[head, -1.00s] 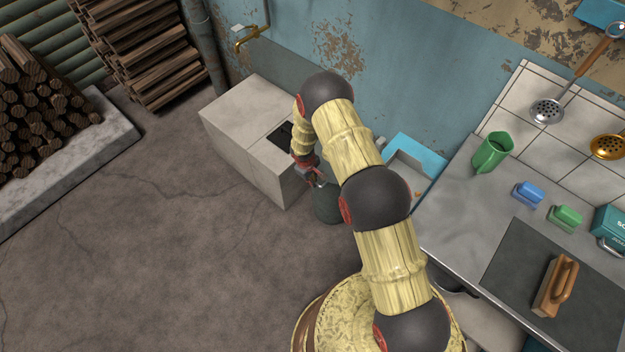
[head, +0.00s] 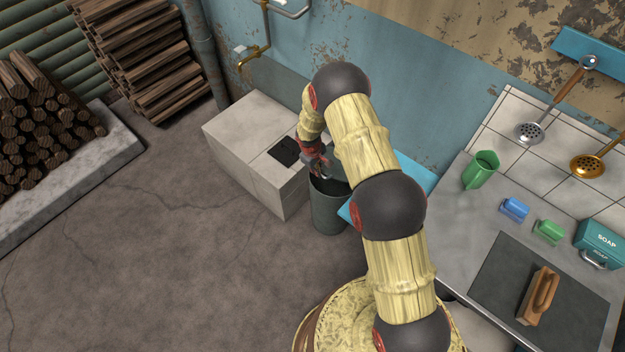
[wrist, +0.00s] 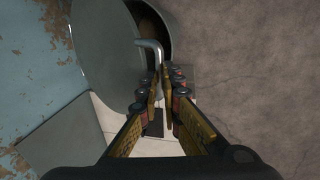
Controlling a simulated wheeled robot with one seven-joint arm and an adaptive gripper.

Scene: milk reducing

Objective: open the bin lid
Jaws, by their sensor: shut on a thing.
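In the wrist view, the round grey lid (wrist: 108,62) is shifted or tilted to the left, leaving a dark crescent of the bin interior (wrist: 154,22) uncovered. A bent metal handle (wrist: 150,44) on the lid reaches between my fingertips. My gripper (wrist: 162,76) is shut on this handle. In the head view my gripper (head: 320,166) is just above the bin's mouth, and my arm hides most of the lid.
A pale block (head: 250,150) with a dark square opening (head: 285,151) is left of the bin. A blue wall (head: 410,95) rises behind. The counter (head: 450,215) with a green jug (head: 481,169) is to the right. Floor in front is clear.

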